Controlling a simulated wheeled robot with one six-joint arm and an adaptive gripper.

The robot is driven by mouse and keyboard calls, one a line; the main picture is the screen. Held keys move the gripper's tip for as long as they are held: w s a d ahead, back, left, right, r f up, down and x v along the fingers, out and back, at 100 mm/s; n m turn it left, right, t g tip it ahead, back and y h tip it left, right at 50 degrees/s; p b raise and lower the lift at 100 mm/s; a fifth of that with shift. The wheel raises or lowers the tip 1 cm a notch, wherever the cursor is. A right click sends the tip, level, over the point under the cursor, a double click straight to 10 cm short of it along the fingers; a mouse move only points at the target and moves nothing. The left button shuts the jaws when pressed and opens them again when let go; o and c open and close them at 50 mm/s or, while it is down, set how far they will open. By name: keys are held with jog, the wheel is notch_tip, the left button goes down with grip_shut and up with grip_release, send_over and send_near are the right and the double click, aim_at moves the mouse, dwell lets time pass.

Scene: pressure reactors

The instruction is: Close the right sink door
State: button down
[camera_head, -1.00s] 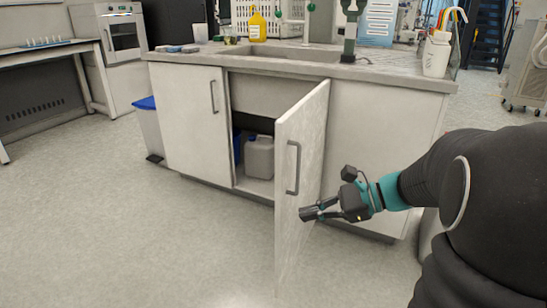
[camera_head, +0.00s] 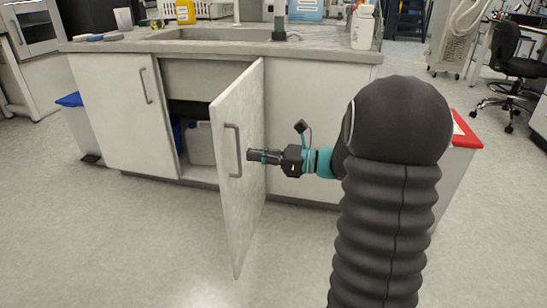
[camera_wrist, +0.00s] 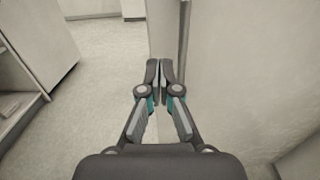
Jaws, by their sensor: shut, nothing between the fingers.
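The right sink door (camera_head: 233,190) stands open, swung out from the sink cabinet, with its outer face and grey vertical handle (camera_head: 233,150) facing my side. My gripper (camera_head: 250,155) is shut and empty. Its fingertips are in front of the outer face, just right of the handle and at about handle height. In the wrist view, the closed fingertips (camera_wrist: 159,70) overlap the pale door panel (camera_wrist: 235,75), with the handle (camera_wrist: 184,40) close on the right. I cannot tell whether the fingertips touch the door.
The left sink door (camera_head: 115,115) is shut. A pale canister (camera_head: 200,143) stands inside the open cabinet. A countertop (camera_head: 330,50) holds bottles and racks above. A blue-lidded bin (camera_head: 82,130) stands left, a red-lidded one (camera_head: 464,135) right. The floor in front is clear.

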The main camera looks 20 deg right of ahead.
aim_at(223, 151)
jog(key=shift+x, duration=3.05)
